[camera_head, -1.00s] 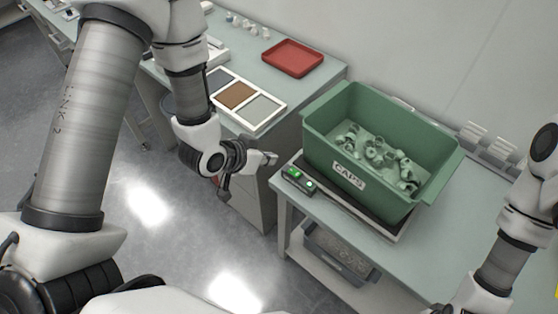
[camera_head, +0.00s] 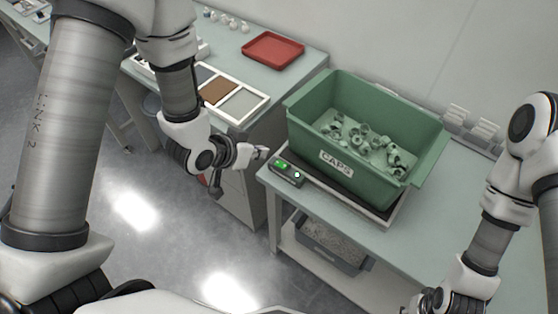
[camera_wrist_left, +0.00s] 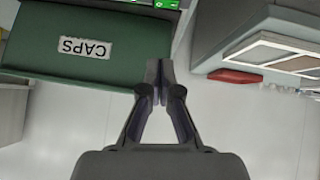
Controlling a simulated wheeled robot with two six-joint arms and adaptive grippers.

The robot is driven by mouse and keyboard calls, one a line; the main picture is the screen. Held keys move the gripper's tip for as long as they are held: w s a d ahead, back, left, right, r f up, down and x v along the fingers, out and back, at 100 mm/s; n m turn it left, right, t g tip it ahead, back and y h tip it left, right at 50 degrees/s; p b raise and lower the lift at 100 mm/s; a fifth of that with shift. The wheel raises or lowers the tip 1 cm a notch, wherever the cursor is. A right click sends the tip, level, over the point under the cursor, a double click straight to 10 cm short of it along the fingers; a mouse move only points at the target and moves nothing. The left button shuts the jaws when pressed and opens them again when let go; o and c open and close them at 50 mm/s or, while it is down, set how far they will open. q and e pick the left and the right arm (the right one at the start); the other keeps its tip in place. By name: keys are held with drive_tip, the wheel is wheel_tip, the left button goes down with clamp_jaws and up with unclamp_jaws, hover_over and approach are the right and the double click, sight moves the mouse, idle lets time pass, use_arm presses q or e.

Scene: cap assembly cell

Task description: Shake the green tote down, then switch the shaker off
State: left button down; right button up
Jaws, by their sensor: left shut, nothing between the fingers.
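The green tote (camera_head: 305,137), labelled CAPS, stands upright on a flat shaker plate (camera_head: 352,203) on the right-hand table. Grey-green caps (camera_head: 365,145) lie loose in it, mostly toward its middle and right. The shaker's control box (camera_head: 287,172), at the plate's left front corner, shows a lit green part and a pale round button. My left gripper (camera_head: 260,153) is shut and empty, just left of the box and apart from it. In the left wrist view its closed fingertips (camera_wrist_left: 160,68) are beside the tote (camera_wrist_left: 85,75). My right gripper (camera_head: 425,301) is partly cut off at the bottom edge.
A red tray (camera_head: 272,50) and a white-framed set of mats (camera_head: 243,103) lie on the left table. A grey bin (camera_head: 335,247) sits on the shelf under the shaker table. The tabletop right of the shaker is clear.

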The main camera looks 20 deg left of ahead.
use_arm(q)
drive_tip(key=p, duration=0.2)
hover_over(281, 164)
drive_tip(key=s, duration=0.2)
wheel_tip(281, 164, down, 6)
drive_tip(key=f, duration=0.3)
drive_tip(key=shift+w+d+f+p, duration=0.1)
drive_tip(key=shift+w+f+p, duration=0.25)
drive_tip(key=shift+w, duration=0.05)
drive_tip(key=shift+f, duration=0.5)
